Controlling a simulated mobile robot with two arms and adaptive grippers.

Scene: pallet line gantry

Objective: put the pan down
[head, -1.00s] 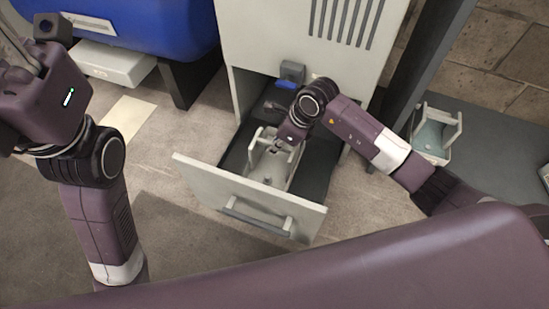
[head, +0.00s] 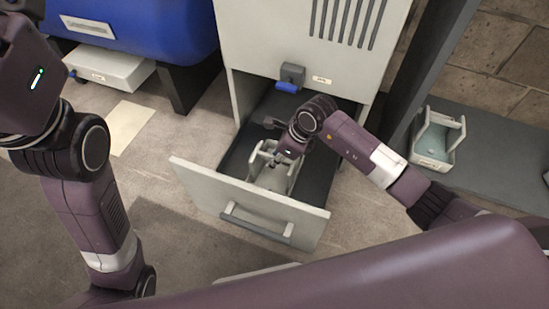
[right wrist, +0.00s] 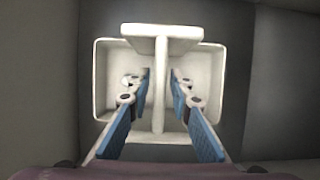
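The pan (head: 291,180) is a pale two-part tray with a raised central handle, lying inside the open drawer. In the right wrist view the pan (right wrist: 212,115) has one compartment on each side of its handle (right wrist: 160,75). My right gripper (head: 282,158) is down at the pan. In the right wrist view its blue-padded fingers (right wrist: 160,90) are on either side of the handle, with a narrow gap showing on each side. The arm partly hides the pan in the head view. My left gripper is out of view; only its arm shows at left.
The drawer (head: 195,186) stands pulled out of a pale cabinet (head: 255,45), with dark floor around the pan. A similar pale tray (head: 434,163) stands on the grey shelf (head: 490,165) at right. A blue machine (head: 150,30) and white box (head: 110,72) are at upper left.

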